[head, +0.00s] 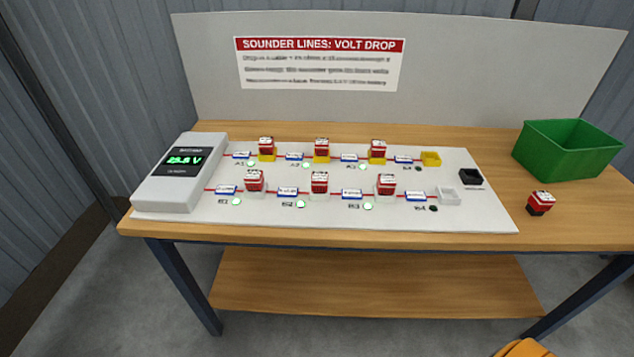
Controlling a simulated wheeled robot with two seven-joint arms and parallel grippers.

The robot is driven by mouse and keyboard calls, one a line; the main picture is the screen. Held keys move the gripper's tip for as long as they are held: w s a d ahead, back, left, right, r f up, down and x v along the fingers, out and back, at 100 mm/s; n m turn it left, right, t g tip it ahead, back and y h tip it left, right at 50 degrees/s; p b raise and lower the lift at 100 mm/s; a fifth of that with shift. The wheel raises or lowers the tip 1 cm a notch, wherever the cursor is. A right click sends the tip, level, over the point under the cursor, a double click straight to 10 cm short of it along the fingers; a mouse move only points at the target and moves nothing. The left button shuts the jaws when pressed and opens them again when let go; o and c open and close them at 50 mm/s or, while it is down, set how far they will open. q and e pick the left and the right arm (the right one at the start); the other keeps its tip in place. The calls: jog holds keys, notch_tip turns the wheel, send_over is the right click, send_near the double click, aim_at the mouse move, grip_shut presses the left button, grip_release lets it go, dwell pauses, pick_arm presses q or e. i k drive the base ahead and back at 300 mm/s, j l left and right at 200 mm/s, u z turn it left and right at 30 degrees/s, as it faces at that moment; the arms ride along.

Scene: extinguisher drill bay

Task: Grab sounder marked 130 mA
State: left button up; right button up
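Several red-and-white sounders are in view in the head view. Three sit in the back row on yellow sockets: left (266,146), middle (321,147) and right (377,149). Three sit in the front row on white sockets: left (254,181), middle (319,182) and right (386,184). Neither of my grippers can be seen.
The white board (490,213) has an empty yellow socket (431,158), an empty white socket (449,196) and a black socket (471,177). A meter box (180,190) with a green display stands at left. A green bin (567,150) stands at back right. An upright sign panel (460,70) backs the table.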

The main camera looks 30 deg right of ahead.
aim_at(320, 180)
jog(key=i+z, duration=0.2)
jog(key=z, duration=0.2)
jog(key=i+z, duration=0.15)
jog(key=z, duration=0.25)
jog(key=i+j+z, duration=0.1)
jog(key=z, duration=0.3)
jog(key=i+j+z, duration=0.15)
jog(key=z, duration=0.25)
jog(key=i+j, duration=0.05)
